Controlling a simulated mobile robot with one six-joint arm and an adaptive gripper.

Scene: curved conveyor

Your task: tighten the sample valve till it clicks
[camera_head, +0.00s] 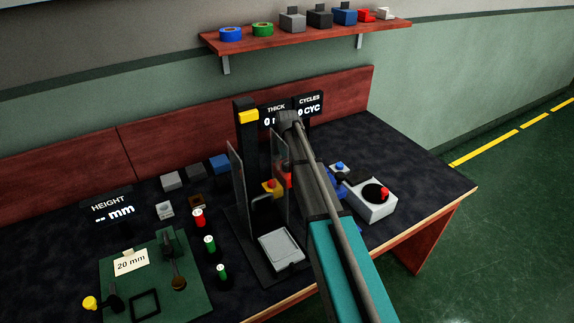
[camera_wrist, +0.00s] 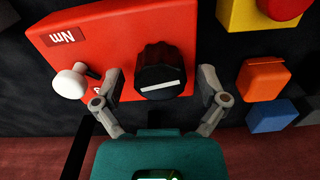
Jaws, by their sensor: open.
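In the wrist view, a black ribbed knob (camera_wrist: 163,72) with a white pointer line stands on a red box (camera_wrist: 115,28) marked "Nm". It is the valve-like part in front of my gripper; no label naming it a sample valve is readable. My gripper (camera_wrist: 160,78) is open, with one finger on each side of the knob. Gaps show between the fingers and the knob. A white ball-ended lever (camera_wrist: 70,83) sits on the box, left of the left finger. In the head view, my arm hides the gripper and most of the red box (camera_head: 286,176).
A yellow block (camera_wrist: 243,14) with a red button, an orange block (camera_wrist: 262,78) and a blue block (camera_wrist: 271,115) lie close right of my gripper. In the head view, clear upright panels (camera_head: 238,190) stand left of my arm, and a grey box (camera_head: 372,206) stands right.

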